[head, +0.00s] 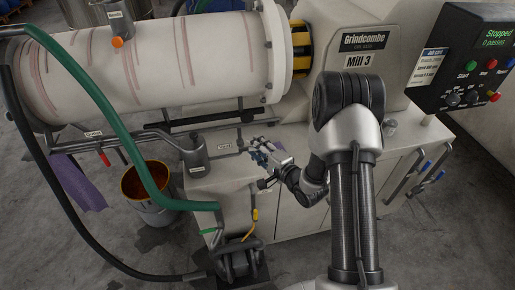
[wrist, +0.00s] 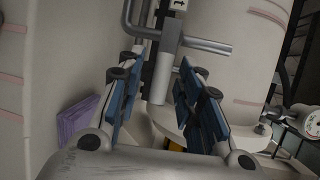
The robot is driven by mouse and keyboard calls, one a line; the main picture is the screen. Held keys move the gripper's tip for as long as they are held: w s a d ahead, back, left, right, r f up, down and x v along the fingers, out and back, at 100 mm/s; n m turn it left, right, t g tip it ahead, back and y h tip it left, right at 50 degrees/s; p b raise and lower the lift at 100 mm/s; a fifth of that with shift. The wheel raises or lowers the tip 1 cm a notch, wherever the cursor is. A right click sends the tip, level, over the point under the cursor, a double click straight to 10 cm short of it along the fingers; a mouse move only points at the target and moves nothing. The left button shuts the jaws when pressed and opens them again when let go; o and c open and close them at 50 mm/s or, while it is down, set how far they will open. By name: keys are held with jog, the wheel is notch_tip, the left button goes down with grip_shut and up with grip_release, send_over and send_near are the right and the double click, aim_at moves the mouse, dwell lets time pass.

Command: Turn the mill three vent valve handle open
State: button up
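Mill 3 (head: 368,60) has a white horizontal cylinder (head: 160,65) with reddish streaks. My gripper (head: 262,156) is low in front of the mill body, beside its pipework. In the wrist view my gripper (wrist: 160,95) is open, with its blue-padded fingers apart and nothing held. Beyond the fingertips, a grey upright pipe (wrist: 165,65) carries a grey horizontal bar (wrist: 207,45). A label (wrist: 178,4) above it is cut off, so I cannot tell whether this bar is the vent valve handle.
A green hose (head: 100,100) and a black hose (head: 35,150) cross the left side. A bucket (head: 150,185) stands on the floor there. A red handle (head: 104,158) hangs under the cylinder. A control panel (head: 475,65) is at the right.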

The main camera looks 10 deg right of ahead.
grip_shut()
dwell(0.6)
